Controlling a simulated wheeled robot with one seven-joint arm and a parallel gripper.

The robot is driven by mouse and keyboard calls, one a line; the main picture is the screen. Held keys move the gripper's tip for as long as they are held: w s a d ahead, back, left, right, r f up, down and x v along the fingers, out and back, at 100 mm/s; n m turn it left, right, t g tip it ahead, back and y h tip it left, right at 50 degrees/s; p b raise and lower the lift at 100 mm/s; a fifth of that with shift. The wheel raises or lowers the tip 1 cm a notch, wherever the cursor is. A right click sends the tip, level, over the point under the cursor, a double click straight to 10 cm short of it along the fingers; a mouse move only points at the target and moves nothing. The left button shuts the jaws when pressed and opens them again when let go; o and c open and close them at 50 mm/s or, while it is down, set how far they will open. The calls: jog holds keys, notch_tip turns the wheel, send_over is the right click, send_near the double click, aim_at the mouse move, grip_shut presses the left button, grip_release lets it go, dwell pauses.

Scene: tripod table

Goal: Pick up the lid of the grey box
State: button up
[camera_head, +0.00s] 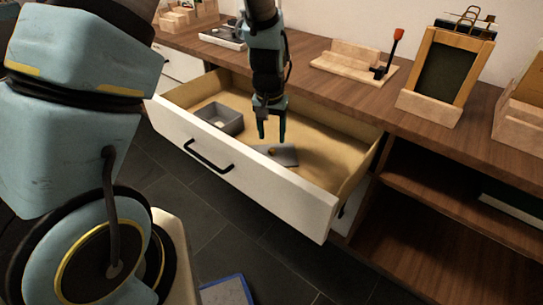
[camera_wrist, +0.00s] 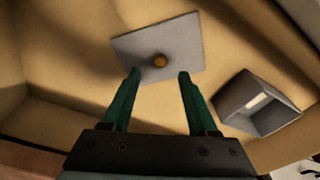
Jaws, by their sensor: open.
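The grey lid (camera_head: 285,155) lies flat in the open drawer, with a small round brass-coloured knob (camera_wrist: 160,60) at its middle. The lid also shows in the wrist view (camera_wrist: 182,37), just beyond my fingertips. The grey box (camera_head: 236,124) stands open in the drawer, left of the lid, with a small pale thing inside. The box is at the right in the wrist view (camera_wrist: 279,124). My gripper (camera_head: 272,138) is open and empty, pointing down into the drawer above the lid. In the wrist view, its two green fingers (camera_wrist: 160,74) are apart, with the knob between and just past their tips.
The white-fronted drawer (camera_head: 285,183) is pulled out, and its walls surround the lid and box. A wooden counter (camera_head: 330,84) runs behind it. A wooden block with a red-handled tool (camera_head: 388,55) and a framed dark board (camera_head: 445,75) stand on the counter.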

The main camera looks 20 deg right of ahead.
aim_at(272, 150)
jog(key=shift+w+d+f, duration=0.1)
jog(key=shift+w+f, duration=0.05)
jog(key=shift+f, duration=1.25)
jog(key=shift+w+d+f, duration=0.1)
jog(key=shift+w+f, duration=0.05)
jog(key=shift+f, duration=1.25)
grip_shut()
